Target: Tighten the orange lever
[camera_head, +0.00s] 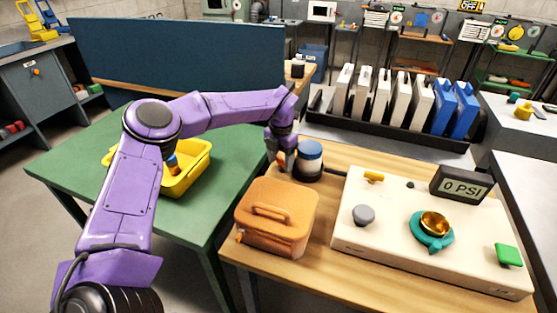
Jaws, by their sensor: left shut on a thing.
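My left arm comes in from the left and reaches over the green table. Its gripper (283,160) is pointed down at the left side of a dark canister with a blue top (310,152). The gripper is shut on a small orange piece, which looks like the orange lever (281,164); the fingers hide most of it, so its angle cannot be told. A cream panel (390,225) to the right carries a yellow-orange handle (374,177), a grey knob, a gold cup on a teal base, a green button and a display reading 0 PSI (461,186). My right gripper is not in view.
An orange case with a handle (270,215) stands on the wooden table just in front of the canister. A yellow bin (187,170) sits on the green table under my arm. A black rack (390,138) of white and blue upright pieces stands behind.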

